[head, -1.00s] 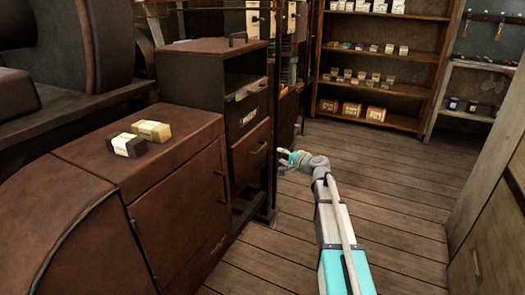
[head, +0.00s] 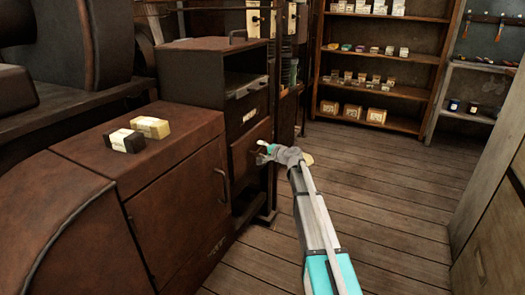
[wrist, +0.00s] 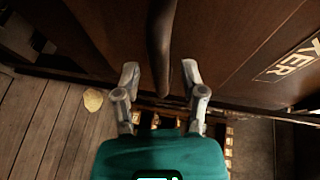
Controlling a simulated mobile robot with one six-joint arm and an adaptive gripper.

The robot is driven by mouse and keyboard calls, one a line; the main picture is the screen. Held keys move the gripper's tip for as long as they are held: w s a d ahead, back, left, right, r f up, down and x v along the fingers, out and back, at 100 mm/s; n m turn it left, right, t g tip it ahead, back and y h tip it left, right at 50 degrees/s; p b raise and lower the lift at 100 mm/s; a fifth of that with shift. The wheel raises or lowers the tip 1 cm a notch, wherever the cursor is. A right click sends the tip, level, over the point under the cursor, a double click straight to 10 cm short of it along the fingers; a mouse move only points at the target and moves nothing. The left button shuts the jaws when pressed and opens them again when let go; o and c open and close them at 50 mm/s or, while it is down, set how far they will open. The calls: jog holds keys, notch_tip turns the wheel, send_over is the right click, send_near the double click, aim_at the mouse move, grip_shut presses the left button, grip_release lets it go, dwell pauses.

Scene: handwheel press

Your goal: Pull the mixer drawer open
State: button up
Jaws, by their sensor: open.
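The mixer drawer (head: 243,163) is a brown front low in the dark cabinet left of centre in the head view, and it looks closed. A pale label sits on the dark panel above it. In the wrist view a label ending in "XER" (wrist: 292,62) shows at right. The drawer's dark bar handle (wrist: 161,45) runs down from the top of the wrist view, its end between my fingertips. My gripper (wrist: 161,80) is open with one finger on each side of the handle; contact cannot be told. In the head view my gripper (head: 263,150) covers the handle.
A brown cabinet (head: 180,205) with a door handle stands nearer, with two small blocks (head: 138,134) on top. A small pale object (head: 307,159) lies on the floor behind my gripper. The plank floor (head: 390,210) to the right is open. Shelves (head: 385,85) stand at the back.

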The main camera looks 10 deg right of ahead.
jog(key=shift+w+a, duration=0.15)
jog(key=shift+w, duration=0.05)
jog(key=shift+c, duration=0.2)
grip_shut()
